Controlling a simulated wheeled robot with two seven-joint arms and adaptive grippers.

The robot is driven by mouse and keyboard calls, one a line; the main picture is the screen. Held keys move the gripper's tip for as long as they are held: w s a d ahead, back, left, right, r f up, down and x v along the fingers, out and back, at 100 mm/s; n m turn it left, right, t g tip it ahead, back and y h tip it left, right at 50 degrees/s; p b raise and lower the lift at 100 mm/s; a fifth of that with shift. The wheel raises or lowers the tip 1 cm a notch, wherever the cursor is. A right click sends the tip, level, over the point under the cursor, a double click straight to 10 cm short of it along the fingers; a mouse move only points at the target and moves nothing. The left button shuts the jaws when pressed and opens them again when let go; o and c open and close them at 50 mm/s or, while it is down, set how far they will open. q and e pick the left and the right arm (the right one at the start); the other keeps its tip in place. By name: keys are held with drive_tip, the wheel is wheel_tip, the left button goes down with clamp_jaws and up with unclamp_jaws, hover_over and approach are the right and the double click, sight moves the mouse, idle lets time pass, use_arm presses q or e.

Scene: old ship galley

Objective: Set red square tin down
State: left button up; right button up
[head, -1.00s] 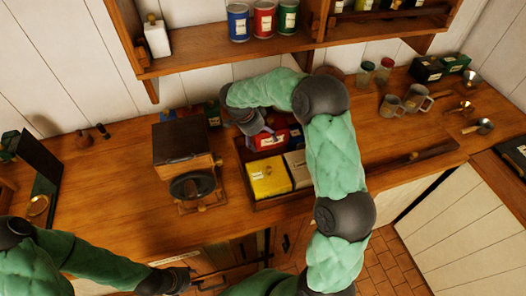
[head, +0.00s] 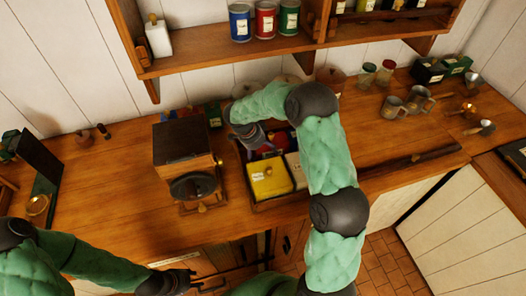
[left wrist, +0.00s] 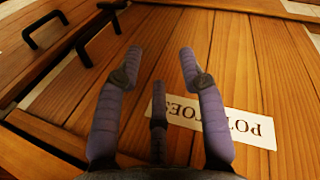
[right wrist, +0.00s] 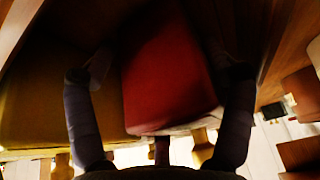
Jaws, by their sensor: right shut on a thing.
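The red square tin (right wrist: 165,75) sits between the fingers of my right gripper (right wrist: 160,68) in the right wrist view, and the gripper is shut on it. In the head view my right gripper (head: 262,148) is at the back left of the wooden tray (head: 284,201), and little red shows there. I cannot tell whether the tin touches the tray floor. The yellow tin (head: 270,180) is in the tray's front left, with a pale tin (head: 294,170) beside it. My left gripper (left wrist: 158,65) is open and empty before a drawer front labelled potatoes; it also shows in the head view (head: 180,281).
A shelf (head: 210,60) with coloured cans hangs above. Metal mugs (head: 394,107) and jars stand to the right.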

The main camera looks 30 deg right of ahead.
drive_tip(key=o, duration=1.3)
drive_tip(key=shift+f, duration=0.1)
drive_tip(key=shift+w+a+r, duration=0.1)
drive_tip(key=shift+r, duration=0.3)
drive_tip(key=p+v, duration=0.1)
drive_tip(key=v, duration=1)
drive_tip(key=shift+a+r, duration=0.15)
drive_tip(key=shift+r, duration=0.05)
